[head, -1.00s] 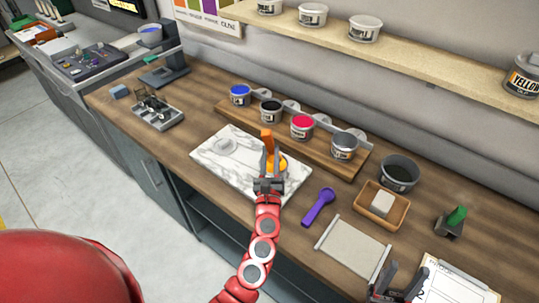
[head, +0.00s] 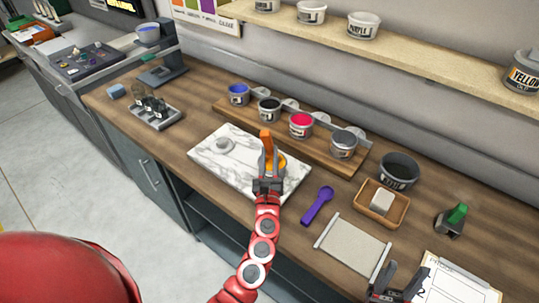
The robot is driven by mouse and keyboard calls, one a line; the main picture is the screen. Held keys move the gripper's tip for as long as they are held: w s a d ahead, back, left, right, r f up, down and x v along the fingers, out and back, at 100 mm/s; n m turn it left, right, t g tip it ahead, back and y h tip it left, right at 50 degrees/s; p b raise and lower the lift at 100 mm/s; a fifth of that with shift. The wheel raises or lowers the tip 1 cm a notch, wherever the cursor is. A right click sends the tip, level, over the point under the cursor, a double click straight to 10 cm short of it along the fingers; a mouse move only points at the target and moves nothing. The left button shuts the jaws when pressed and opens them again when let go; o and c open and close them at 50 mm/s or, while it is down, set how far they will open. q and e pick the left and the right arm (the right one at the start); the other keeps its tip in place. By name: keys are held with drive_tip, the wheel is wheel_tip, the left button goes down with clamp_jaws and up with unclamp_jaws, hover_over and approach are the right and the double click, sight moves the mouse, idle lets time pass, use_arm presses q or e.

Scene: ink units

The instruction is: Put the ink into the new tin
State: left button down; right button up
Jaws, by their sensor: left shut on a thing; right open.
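My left gripper (head: 268,184) is shut on an orange-handled tool (head: 266,142), held roughly upright over the white marble slab (head: 222,170). The tool's lower end is hidden by the gripper. Orange ink (head: 280,162) shows around it at the slab's right part; I cannot tell whether the tool touches it. An open dark grey tin (head: 399,170) stands right of the wooden tin rack and looks empty; its label is unreadable. My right gripper (head: 398,282) is open and empty at the bottom right, by the clipboard.
Blue (head: 238,94), black (head: 269,108), red (head: 300,124) and grey (head: 343,144) tins stand on a wooden rack (head: 225,107). A purple scoop (head: 317,205), a wooden tray (head: 382,214) with a pale block, a beige mat (head: 352,246) and a clipboard (head: 455,275) lie nearby.

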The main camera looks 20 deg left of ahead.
sight(270, 136)
use_arm(q)
wheel_tip(270, 136, up, 8)
drive_tip(key=p, duration=0.8)
drive_tip(key=shift+r, duration=0.2)
drive_tip(key=shift+f, duration=0.1)
